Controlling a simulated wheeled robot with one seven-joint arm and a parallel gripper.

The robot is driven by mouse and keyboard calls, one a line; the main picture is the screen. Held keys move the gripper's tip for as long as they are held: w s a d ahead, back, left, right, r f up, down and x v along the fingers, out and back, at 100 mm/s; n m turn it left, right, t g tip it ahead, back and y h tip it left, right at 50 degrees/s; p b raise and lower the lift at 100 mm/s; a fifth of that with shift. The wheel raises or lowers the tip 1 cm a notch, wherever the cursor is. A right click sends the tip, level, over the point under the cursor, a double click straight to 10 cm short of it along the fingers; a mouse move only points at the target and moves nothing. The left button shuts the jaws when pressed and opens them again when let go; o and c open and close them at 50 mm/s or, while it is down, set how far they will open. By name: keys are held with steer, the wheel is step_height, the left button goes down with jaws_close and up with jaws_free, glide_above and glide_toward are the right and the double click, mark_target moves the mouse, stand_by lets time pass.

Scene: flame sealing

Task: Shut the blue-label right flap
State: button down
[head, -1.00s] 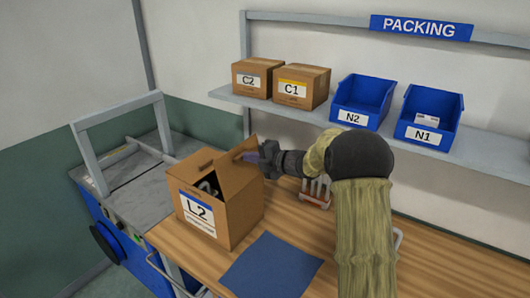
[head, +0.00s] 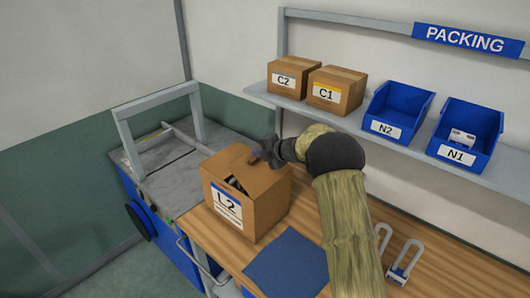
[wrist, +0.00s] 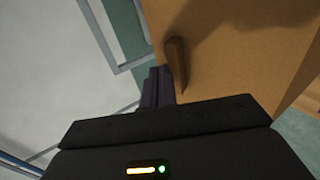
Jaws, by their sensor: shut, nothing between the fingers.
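The cardboard box with the blue-striped L2 label (head: 227,206) stands on the wooden bench. Its right flap (head: 266,180) is folded low over the top and slopes toward the left. A dark gap (head: 236,185) shows at the front between the flaps, with something pale inside that I cannot make out. My gripper (head: 257,157) is shut and empty at the flap's upper edge and seems to touch it. In the wrist view, the shut fingers (wrist: 158,88) are beside a small brown tab (wrist: 178,64) on a broad cardboard face (wrist: 245,50).
A blue mat (head: 287,264) lies in front of the box. A grey-topped machine (head: 165,170) with a metal frame stands at left. The shelf above holds boxes C2 (head: 290,76) and C1 (head: 336,90) and blue bins N2 (head: 398,112) and N1 (head: 466,135).

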mark_target(250, 157)
steer(key=f, duration=0.1)
steer(key=w+a+f, duration=0.1)
steer(key=a+f+b, duration=0.1)
steer(key=shift+w, duration=0.4)
steer(key=shift+w+a+f+b, duration=0.25)
steer(key=shift+a+f, duration=0.05)
steer(key=shift+f, duration=0.25)
steer(key=shift+w+a+f+b, duration=0.2)
steer(key=shift+a+f, duration=0.05)
steer(key=shift+f, duration=0.25)
steer(key=shift+w+r+p, duration=0.15)
steer(key=shift+r+p, duration=0.3)
steer(key=shift+r, duration=0.05)
step_height(250, 157, up, 4)
steer(key=p, duration=0.3)
steer(key=shift+a+f, duration=0.15)
steer(key=shift+f, duration=0.05)
steer(key=shift+r+b, duration=0.3)
steer(key=shift+b, duration=0.3)
step_height(250, 157, up, 9)
steer(key=b, duration=0.1)
steer(key=shift+f, duration=0.15)
